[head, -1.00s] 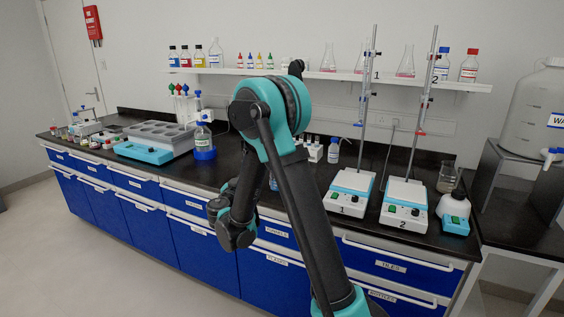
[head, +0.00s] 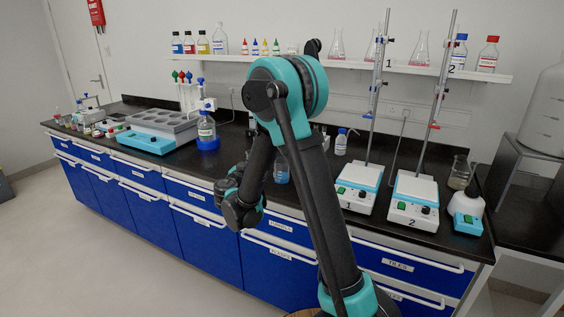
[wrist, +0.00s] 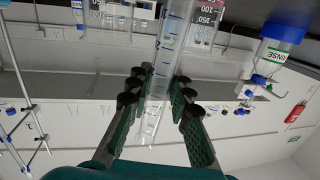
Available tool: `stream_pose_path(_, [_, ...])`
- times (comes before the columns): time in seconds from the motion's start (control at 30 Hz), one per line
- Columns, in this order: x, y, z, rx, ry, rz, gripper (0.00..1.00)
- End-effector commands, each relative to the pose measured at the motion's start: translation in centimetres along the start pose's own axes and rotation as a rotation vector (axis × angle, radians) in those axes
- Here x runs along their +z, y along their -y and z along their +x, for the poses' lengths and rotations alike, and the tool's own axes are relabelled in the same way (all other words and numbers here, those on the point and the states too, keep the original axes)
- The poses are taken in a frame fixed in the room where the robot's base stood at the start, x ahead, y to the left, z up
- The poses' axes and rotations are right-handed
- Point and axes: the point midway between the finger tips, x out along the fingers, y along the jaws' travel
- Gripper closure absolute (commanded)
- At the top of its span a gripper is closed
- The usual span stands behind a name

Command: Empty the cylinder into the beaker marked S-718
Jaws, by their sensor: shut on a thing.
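In the wrist view, whose picture is upside down, my gripper (wrist: 160,95) is shut on a clear graduated cylinder (wrist: 172,42) with blue marks. The cylinder stands nearly upright, slightly tilted; its fill level is hard to tell. A clear beaker (wrist: 204,22) with 100 and 150 marks is behind it near the top edge; I cannot read S-718 on it. In the head view my arm hides the fingertips and the cylinder. A bluish vessel (head: 281,173) shows partly behind my arm.
A bottle labelled RINSE (wrist: 276,52) is close on the right in the wrist view. In the head view, hotplates 1 (head: 357,187) and 2 (head: 413,197) carry tall rods. A grey rack unit (head: 160,132) stands left. The shelf (head: 430,69) holds flasks and bottles.

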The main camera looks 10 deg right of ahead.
Motion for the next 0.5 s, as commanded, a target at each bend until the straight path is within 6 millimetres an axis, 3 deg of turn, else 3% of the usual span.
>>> stream_pose_path(0.5, [-0.33, -0.16, 0.12, 0.006, 0.186, 0.179, 1.0])
